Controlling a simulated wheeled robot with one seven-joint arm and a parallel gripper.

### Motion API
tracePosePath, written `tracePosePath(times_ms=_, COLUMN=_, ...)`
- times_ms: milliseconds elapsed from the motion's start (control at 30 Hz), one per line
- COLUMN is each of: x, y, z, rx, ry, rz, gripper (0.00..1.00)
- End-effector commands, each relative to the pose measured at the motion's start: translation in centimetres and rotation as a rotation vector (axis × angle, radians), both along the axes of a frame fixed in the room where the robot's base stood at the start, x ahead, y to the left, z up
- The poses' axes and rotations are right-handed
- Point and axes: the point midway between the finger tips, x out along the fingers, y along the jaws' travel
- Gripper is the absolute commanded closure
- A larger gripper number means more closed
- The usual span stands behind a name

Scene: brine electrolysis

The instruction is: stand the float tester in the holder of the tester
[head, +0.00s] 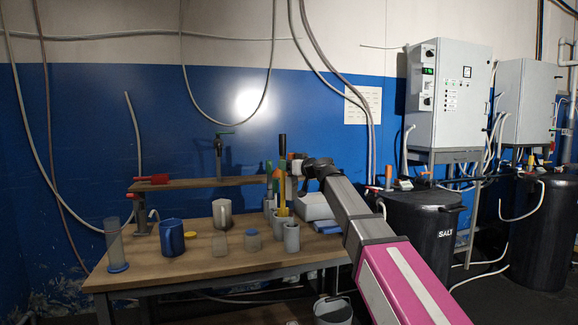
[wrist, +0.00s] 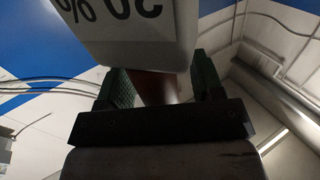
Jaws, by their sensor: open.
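My gripper (head: 297,172) is over the back right of the workbench, among tall upright items. In the wrist view its two dark green fingers (wrist: 163,88) stand apart. A brownish surface shows between them, and I cannot tell what it belongs to. A clear upright cylinder with a blue base (head: 117,247) stands at the bench's left end. A yellow upright item (head: 283,195) stands by small grey cups near the gripper. I cannot tell for sure which item is the float tester or which is its holder.
A white container marked "30 %" (wrist: 125,30) is close in front of the fingers. A raised shelf (head: 200,183) runs behind. A black salt tank (head: 425,235) is right.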

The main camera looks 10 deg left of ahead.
Motion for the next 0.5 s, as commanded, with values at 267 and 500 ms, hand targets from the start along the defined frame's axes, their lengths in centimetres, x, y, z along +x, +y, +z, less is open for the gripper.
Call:
tracePosePath(times_ms=267, x=-1.5, y=-2.3, z=-0.1, rx=0.001, ry=-0.001, rz=-0.002, gripper=0.39)
tracePosePath(times_ms=500, x=-3.9, y=-6.1, z=-0.1, rx=0.002, ry=-0.001, rz=-0.002, gripper=0.39)
